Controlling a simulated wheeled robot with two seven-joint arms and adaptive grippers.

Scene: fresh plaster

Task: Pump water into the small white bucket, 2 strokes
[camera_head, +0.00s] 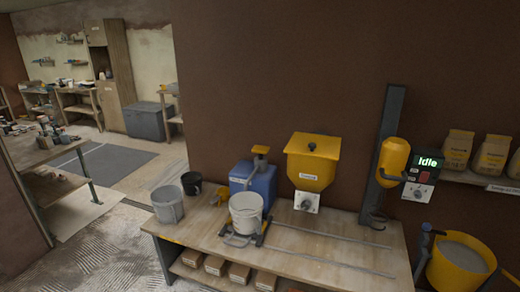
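The pump's spout appears to be above or just behind the bucket's rim. Neither of my grippers shows in this view.
A yellow hopper (313,165) is right of the container. A grey bucket (168,205) and a black bucket (192,184) stand left. The bench front (350,275) is mostly clear.

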